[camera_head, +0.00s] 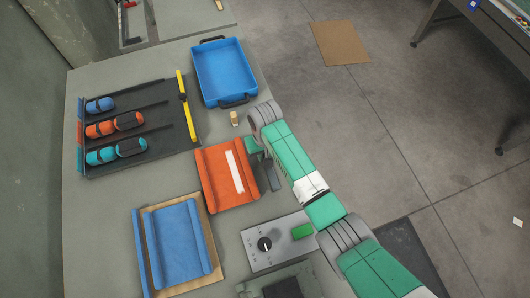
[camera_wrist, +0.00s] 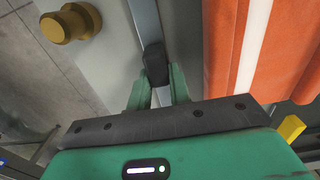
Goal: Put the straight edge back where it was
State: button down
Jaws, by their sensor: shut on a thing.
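A grey metal strip, which looks like the straight edge (camera_wrist: 143,18), runs away from my gripper in the wrist view, with a black knob (camera_wrist: 155,62) on it. My gripper (camera_wrist: 158,82) has its green fingers closed around this black knob. In the head view my gripper (camera_head: 258,147) is beside the upper right of the orange tray, near the table's right edge. The strip is hard to make out there because my arm covers much of that spot. Whether the strip touches the table cannot be told.
The orange tray (camera_head: 213,180) with a white strip (camera_head: 235,171) lies left of my gripper. A small tan peg (camera_head: 234,118) stands above it. Around are a blue bin (camera_head: 224,72), a dark car board (camera_head: 150,160) with a yellow bar (camera_head: 188,122), a blue tray (camera_head: 178,247) and a dial panel (camera_head: 284,254).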

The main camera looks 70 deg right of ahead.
jog(key=c, duration=1.3)
grip_release()
jog(key=shift+f, duration=0.1)
notch_tip(320, 180, up, 12)
jog(key=shift+r+p, duration=0.15)
jog(key=shift+p, duration=0.95)
